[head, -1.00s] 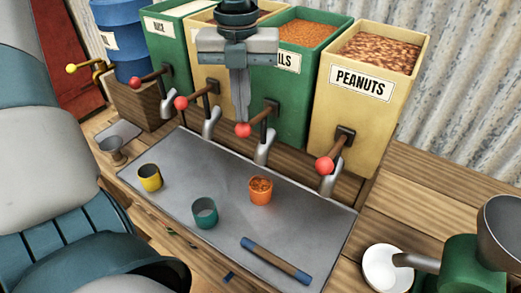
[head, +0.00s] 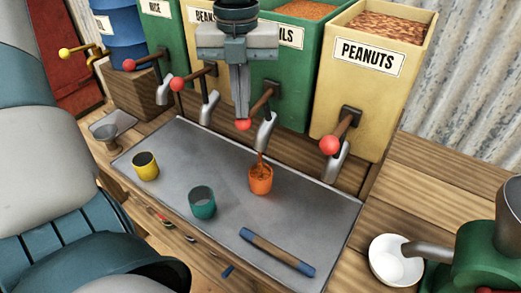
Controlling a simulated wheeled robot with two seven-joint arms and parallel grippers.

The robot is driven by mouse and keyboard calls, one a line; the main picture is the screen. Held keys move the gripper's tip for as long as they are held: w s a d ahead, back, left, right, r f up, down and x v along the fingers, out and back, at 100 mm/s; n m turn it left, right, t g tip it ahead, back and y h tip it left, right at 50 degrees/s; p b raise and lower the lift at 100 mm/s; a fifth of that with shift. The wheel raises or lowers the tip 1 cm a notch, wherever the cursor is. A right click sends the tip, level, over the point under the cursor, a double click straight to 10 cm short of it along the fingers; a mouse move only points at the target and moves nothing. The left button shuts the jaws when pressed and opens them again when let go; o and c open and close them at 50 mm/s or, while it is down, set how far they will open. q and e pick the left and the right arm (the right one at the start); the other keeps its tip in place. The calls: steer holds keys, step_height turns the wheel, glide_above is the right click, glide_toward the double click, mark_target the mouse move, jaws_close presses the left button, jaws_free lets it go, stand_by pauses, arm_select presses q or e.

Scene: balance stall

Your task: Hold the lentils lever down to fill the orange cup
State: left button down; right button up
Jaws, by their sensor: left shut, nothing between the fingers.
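The green lentils bin (head: 285,75) stands at the back, its label partly hidden by my left gripper. My left gripper (head: 241,115) is shut and empty, pointing down, with its fingertips at the red knob (head: 244,125) of the lentils lever (head: 261,104). The lever slopes down steeply. An orange-brown stream (head: 260,160) runs from the metal spout (head: 265,133) into the orange cup (head: 261,183), which stands upright on the grey tray beneath it. Lentils show inside the cup. My right gripper is not in view.
On the grey tray (head: 185,150) stand a yellow cup (head: 145,166) and a teal cup (head: 202,203); a brown stick with blue ends (head: 277,252) lies in front. The peanuts bin (head: 370,90) has its own red-knobbed lever at right. A white bowl (head: 396,260) sits at lower right.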

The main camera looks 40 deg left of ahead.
arm_select(q)
steer(key=shift+p, duration=0.55)
